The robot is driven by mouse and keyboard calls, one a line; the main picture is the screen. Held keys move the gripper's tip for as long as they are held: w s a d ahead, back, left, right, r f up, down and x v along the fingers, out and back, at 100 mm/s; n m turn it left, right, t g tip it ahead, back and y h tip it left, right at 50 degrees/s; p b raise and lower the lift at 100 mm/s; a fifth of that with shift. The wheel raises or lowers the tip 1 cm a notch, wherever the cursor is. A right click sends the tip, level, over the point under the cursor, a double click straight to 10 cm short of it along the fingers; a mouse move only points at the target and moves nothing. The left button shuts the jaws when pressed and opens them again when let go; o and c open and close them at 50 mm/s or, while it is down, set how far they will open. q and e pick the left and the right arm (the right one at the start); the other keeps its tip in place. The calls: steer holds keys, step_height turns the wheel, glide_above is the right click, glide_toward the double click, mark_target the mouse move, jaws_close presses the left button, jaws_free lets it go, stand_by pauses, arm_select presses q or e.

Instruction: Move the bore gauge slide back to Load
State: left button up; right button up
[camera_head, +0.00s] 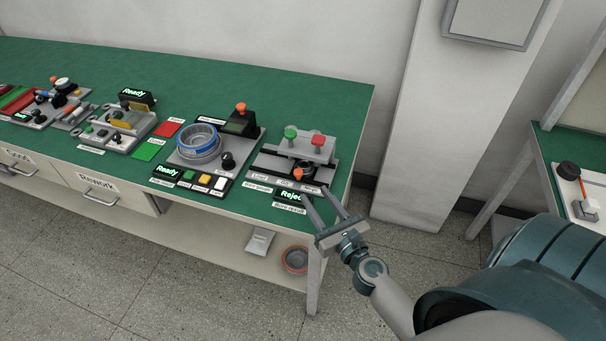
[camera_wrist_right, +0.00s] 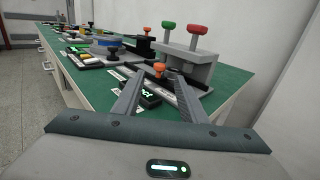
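The bore gauge (camera_head: 322,153) stands at the right end of the green bench, with a green and a red knob on top. Its slide has an orange knob (camera_head: 296,173) on a black base, near the middle of the row of small labels; the Load label (camera_head: 260,176) is at the left end. The orange knob also shows in the right wrist view (camera_wrist_right: 159,68), in line with the gap between the fingertips. The display (camera_head: 292,196) in front appears to read "Reject". My right gripper (camera_head: 314,192) is open and empty, in front of the gauge, short of the knob. My left gripper is not in view.
Left of the gauge is a fixture with a grey-blue ring (camera_head: 198,141), a black knob and coloured buttons. More fixtures stand farther left. A pale pillar (camera_head: 412,120) is behind the bench's right end. A second table (camera_head: 560,150) is at far right.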

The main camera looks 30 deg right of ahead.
mark_target(300, 175)
steer(key=w, duration=0.2)
steer(key=w+p, duration=0.1)
steer(key=w, duration=0.5)
steer(key=shift+w+d, duration=0.25)
steer(key=shift+d, duration=0.1)
jaws_close()
steer(key=shift+w, duration=0.1)
